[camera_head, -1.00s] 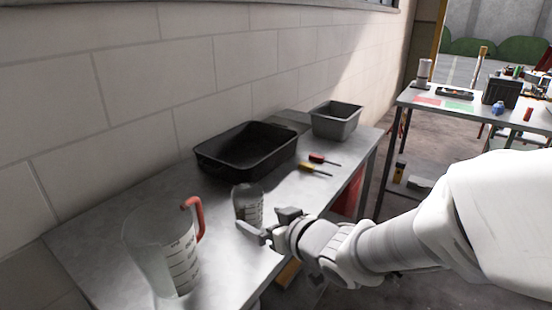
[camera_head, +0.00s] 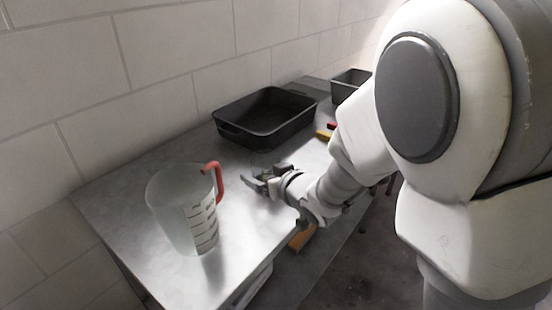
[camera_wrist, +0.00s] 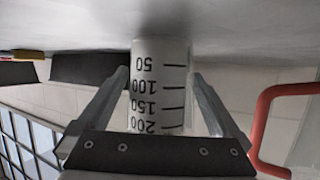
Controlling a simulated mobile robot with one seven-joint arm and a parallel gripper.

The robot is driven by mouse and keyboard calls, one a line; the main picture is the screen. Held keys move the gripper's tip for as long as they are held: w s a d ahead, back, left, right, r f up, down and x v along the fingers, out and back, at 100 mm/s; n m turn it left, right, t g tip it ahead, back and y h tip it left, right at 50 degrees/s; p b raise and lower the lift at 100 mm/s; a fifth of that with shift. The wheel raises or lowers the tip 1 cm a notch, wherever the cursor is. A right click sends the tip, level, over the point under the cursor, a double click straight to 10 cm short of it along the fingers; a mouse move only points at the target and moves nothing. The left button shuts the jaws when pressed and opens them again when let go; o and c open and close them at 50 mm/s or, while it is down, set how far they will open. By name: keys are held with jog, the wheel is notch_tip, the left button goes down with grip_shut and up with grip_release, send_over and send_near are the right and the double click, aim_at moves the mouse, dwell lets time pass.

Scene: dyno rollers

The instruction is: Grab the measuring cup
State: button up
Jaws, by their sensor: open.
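A large clear measuring jug (camera_head: 180,215) with a red handle and dark marks stands upright on the metal table, left of my gripper in the head view. My gripper (camera_head: 260,179) is low over the table to the right of that handle. In the wrist view, which looks upside down, my gripper (camera_wrist: 160,85) is open, with a finger on each side of a smaller pale cup (camera_wrist: 160,88) marked 50 to 200. Whether the fingers touch it I cannot tell. This smaller cup is hard to make out in the head view. The red handle (camera_wrist: 259,125) shows at the wrist view's right.
A black tray (camera_head: 228,128) lies behind my gripper by the wall. A grey bin (camera_head: 347,80) stands farther back, partly covered by my arm. Screwdrivers (camera_head: 325,134) lie near the tray.

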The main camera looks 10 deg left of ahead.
aim_at(259, 155)
jog(key=shift+x, duration=1.1)
jog(key=c, duration=1.3)
jog(key=shift+r, duration=0.15)
jog(key=shift+r+p, duration=0.5)
jog(key=shift+r, duration=0.65)
notch_tip(259, 155, up, 2)
jog(key=shift+r+p, duration=0.1)
jog(key=shift+p, duration=0.4)
jog(key=shift+w+d+r+p+v, duration=0.2)
jog(key=shift+p+v, duration=0.45)
jog(key=shift+v, duration=1.55)
jog(key=shift+w+d+r+p+v, duration=0.2)
jog(key=shift+p+v, duration=0.5)
jog(key=shift+v, duration=1.45)
jog(key=shift+w+d+r+p+v, duration=0.1)
jog(key=shift+w+r+p+v, duration=0.4)
jog(key=shift+v, duration=1.7)
